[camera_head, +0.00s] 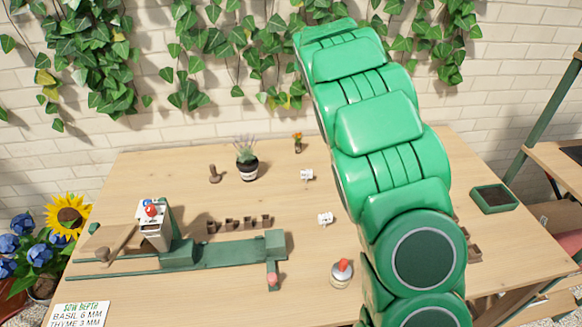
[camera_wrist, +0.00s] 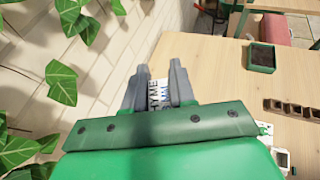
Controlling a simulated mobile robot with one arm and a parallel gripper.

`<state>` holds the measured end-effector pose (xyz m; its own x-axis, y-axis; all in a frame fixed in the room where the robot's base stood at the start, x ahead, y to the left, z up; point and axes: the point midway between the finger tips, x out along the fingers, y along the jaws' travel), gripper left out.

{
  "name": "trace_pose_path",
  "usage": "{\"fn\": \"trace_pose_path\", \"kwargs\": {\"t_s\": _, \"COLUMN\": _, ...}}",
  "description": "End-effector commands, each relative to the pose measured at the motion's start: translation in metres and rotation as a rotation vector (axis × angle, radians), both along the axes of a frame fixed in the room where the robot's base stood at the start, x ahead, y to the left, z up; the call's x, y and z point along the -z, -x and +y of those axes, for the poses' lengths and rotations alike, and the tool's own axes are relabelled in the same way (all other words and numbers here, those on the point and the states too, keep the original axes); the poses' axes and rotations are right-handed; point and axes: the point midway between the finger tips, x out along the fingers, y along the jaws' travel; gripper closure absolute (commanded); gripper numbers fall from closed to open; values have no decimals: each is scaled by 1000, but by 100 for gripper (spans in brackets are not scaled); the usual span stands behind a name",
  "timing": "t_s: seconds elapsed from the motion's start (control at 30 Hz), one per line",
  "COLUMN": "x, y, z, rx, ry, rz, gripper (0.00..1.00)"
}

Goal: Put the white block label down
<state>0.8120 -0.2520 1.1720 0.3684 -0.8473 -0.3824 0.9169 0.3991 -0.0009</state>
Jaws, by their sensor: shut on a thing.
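In the wrist view my gripper (camera_wrist: 158,78) is shut on a white block label (camera_wrist: 159,95) with dark lettering. The label sits between the two grey fingers, with the wooden tabletop (camera_wrist: 208,62) beyond it. I cannot tell whether the label touches the table. In the head view my green arm hides the gripper and the held label. Two other small white blocks with dark marks stand on the table there, one at the back (camera_head: 307,175) and one nearer the middle (camera_head: 325,219).
A green tray of dark soil (camera_head: 494,197) is at the right. A row of brown pots (camera_head: 240,223) stands behind a green rail (camera_head: 225,254). A potted lavender (camera_head: 247,168) stands at the back, and a red-topped bottle (camera_head: 341,273) near the front. An ivy-hung brick wall (camera_head: 210,115) bounds the back.

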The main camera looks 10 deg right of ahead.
Motion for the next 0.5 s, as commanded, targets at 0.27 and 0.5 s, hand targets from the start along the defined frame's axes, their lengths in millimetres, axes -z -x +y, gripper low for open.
{"fn": "trace_pose_path", "kwargs": {"t_s": 0.27, "x": -9, "y": -32, "z": 30, "rx": -264, "ry": 2, "rz": 1, "gripper": 100}}
{"fn": "trace_pose_path", "kwargs": {"t_s": 0.5, "x": -14, "y": -52, "z": 63, "rx": -487, "ry": 2, "rz": -1, "gripper": 100}}
